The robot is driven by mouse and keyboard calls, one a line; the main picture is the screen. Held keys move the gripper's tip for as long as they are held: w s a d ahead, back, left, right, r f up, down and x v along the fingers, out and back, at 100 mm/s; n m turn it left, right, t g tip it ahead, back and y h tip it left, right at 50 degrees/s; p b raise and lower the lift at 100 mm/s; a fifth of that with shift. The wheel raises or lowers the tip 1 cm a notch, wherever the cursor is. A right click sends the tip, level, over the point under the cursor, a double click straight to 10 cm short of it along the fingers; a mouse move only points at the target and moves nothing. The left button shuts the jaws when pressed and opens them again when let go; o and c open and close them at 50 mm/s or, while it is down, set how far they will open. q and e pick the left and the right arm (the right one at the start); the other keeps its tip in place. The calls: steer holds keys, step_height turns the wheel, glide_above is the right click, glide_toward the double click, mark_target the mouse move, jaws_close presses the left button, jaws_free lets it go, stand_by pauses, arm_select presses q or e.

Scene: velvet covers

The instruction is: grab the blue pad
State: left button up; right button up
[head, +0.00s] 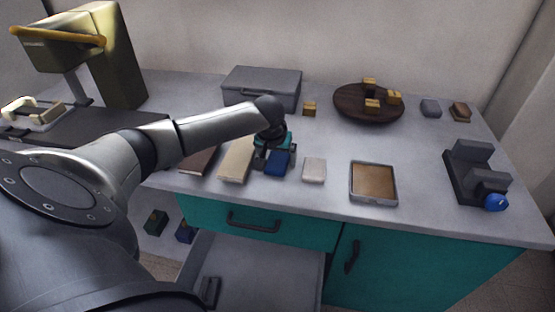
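The blue pad (279,160) is a small dark blue block on the grey worktop, near its front edge, between a long beige block and a small pale block. My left gripper (269,156) points down right at the pad from behind and above. Its dark fingers with teal parts hide the pad's back and left side. I cannot tell whether the fingers touch the pad or how far apart they are. My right gripper is not in view.
A beige block (236,163) and a brown block (198,160) lie left of the pad, a pale block (314,169) and a brown-filled tray (373,184) right of it. A grey case (262,88) and round board (350,104) stand behind. A drawer (255,280) below is open.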

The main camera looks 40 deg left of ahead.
arm_select(q)
steer(key=c, duration=1.1)
